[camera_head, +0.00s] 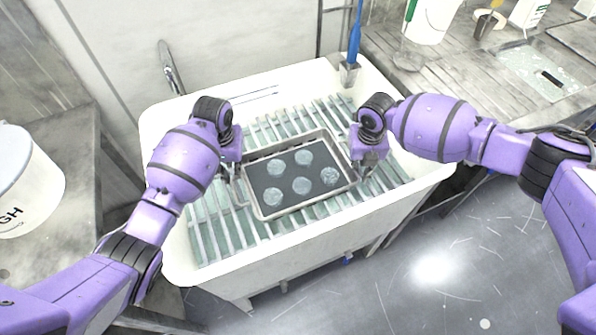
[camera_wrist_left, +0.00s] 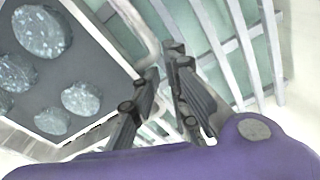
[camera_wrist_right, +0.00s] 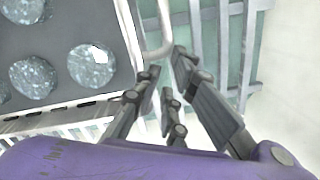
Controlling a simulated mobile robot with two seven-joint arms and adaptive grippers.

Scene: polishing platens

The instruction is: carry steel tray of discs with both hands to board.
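The steel tray (camera_head: 297,213) lies flat on the slatted rack over the white sink. Its dark inside holds several pale round discs (camera_head: 301,185) in two rows. My left gripper (camera_head: 236,186) is at the tray's left end; in the left wrist view its fingers (camera_wrist_left: 164,68) stand apart by a curved end handle (camera_wrist_left: 150,42). My right gripper (camera_head: 363,172) is at the right end; in the right wrist view its fingers (camera_wrist_right: 166,70) are also apart, close to the other handle (camera_wrist_right: 165,38). I cannot tell whether the handles lie between the fingers. No board is clearly identifiable.
The white sink (camera_head: 300,248) has a raised rim around the slatted rack (camera_head: 215,232). A blue-handled brush (camera_head: 355,40) stands in a holder at the back rim. A white bucket (camera_head: 25,185) stands at left.

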